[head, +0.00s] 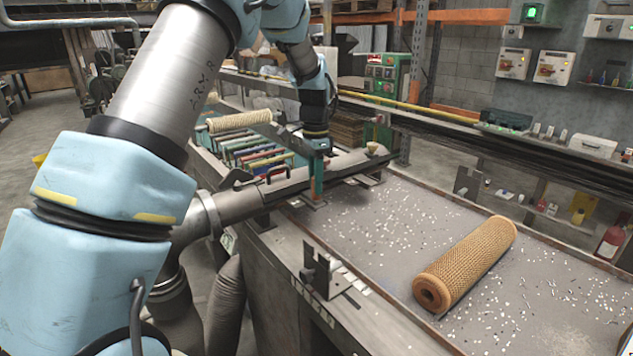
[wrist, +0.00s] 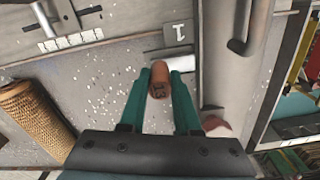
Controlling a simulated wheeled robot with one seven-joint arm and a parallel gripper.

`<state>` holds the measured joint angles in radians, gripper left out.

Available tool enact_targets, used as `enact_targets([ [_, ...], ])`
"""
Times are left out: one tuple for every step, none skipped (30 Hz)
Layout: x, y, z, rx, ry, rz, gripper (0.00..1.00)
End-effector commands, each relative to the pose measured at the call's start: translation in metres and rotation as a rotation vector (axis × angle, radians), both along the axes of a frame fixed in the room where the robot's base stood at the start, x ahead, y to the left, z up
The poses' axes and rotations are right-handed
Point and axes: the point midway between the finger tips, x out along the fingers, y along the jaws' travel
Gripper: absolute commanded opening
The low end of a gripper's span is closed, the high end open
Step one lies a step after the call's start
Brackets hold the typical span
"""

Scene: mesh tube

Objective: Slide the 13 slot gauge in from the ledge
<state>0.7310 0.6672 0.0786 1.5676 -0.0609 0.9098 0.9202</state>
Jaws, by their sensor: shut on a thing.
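My gripper (head: 316,196) points down beside the long dark bar over the grey bench in the head view. In the wrist view its two green fingers (wrist: 160,80) are closed on the 13 gauge (wrist: 161,88), which shows an orange-brown rounded handle marked 13. A pale metal piece (wrist: 176,62) lies just beyond the handle; I cannot tell whether it belongs to the gauge. A plate marked 1 (wrist: 178,32) is beyond that. The gauge's lower end and its contact with any ledge or slot are hidden.
A tan mesh tube (head: 466,262) lies on the chip-strewn bench to the right. A rack of coloured handles (head: 255,153) stands behind the bar, with another mesh roll (head: 238,121) above it. A metal bracket (head: 320,272) stands on the front edge. The mid bench is mostly clear.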

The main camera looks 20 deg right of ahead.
Motion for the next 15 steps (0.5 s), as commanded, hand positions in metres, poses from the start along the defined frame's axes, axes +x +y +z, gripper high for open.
enact_targets([
  [0.0009, 0.0002, 0.0004, 0.000, 0.000, 0.000, 0.00],
  [0.0013, 0.0003, 0.0004, 0.000, 0.000, 0.000, 0.00],
  [0.0018, 0.0005, 0.0004, 0.000, 0.000, 0.000, 0.00],
  [0.0023, 0.0006, 0.0004, 0.000, 0.000, 0.000, 0.00],
  [0.0027, 0.0008, 0.0004, 0.000, 0.000, 0.000, 0.00],
  [0.0032, 0.0010, 0.0004, 0.000, 0.000, 0.000, 0.00],
  [0.0037, 0.0011, 0.0004, 0.000, 0.000, 0.000, 0.00],
  [0.0041, 0.0012, 0.0004, 0.000, 0.000, 0.000, 0.00],
  [0.0047, 0.0014, 0.0004, 0.000, 0.000, 0.000, 0.00],
  [0.0052, 0.0015, 0.0004, 0.000, 0.000, 0.001, 0.00],
  [0.0056, 0.0017, 0.0004, 0.000, 0.000, 0.001, 0.00],
  [0.0062, 0.0018, 0.0004, 0.000, 0.000, 0.001, 0.00],
  [0.0067, 0.0019, 0.0004, 0.000, 0.000, 0.001, 0.00],
  [0.0071, 0.0020, 0.0004, 0.000, 0.000, 0.001, 0.00],
  [0.0077, 0.0022, 0.0004, 0.000, 0.000, 0.001, 0.00],
])
